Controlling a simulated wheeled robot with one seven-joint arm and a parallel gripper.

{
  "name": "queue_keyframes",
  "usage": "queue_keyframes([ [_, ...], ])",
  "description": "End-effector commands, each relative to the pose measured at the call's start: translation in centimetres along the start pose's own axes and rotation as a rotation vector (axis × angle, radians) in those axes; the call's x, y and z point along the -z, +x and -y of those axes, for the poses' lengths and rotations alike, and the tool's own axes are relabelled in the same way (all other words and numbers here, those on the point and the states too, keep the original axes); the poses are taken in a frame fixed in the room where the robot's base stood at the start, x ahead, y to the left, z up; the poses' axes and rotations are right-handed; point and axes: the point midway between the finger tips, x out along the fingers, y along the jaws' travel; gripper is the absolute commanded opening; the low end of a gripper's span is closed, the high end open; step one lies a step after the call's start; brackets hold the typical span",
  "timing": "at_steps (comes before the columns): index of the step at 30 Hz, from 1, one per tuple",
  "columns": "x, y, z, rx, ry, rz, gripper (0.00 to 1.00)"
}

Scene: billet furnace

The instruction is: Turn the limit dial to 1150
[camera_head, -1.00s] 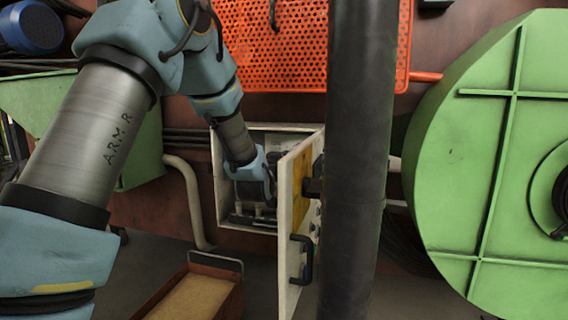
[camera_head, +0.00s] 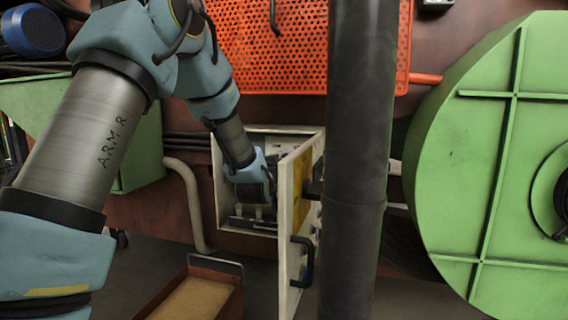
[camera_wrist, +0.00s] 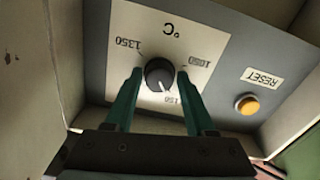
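The limit dial (camera_wrist: 159,74) is a round dark knob on a light plate in the wrist view. Its pale pointer line points down and slightly right, toward a label (camera_wrist: 172,100) of which "150" shows. The labels 1350 and 1050 lie to its upper left and upper right. My gripper (camera_wrist: 159,73) has its two green fingers on either side of the dial, with narrow gaps visible. It appears open around the dial, not clamped. In the head view my wrist reaches into the open control box (camera_head: 218,175), and the dial is hidden there.
An orange RESET button (camera_wrist: 247,104) sits right of the dial. The box's open door (camera_head: 290,235) stands on its right side, with a dark vertical pipe (camera_head: 352,200) close beyond it. A tray (camera_head: 205,300) lies below on the floor.

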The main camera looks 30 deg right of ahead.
Motion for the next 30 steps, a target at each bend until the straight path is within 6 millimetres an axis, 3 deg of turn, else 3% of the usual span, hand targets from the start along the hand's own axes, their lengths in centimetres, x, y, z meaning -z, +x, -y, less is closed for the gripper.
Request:
queue_keyframes([
  [6, 0.1, 0.0, 0.0, 0.0, 0.0, -0.002, 0.8],
  [17, 0.2, -0.7, -0.1, -0.001, 0.001, -0.003, 0.8],
  [30, 0.2, -8.7, -0.1, -0.001, 0.0, -0.002, 0.8],
])
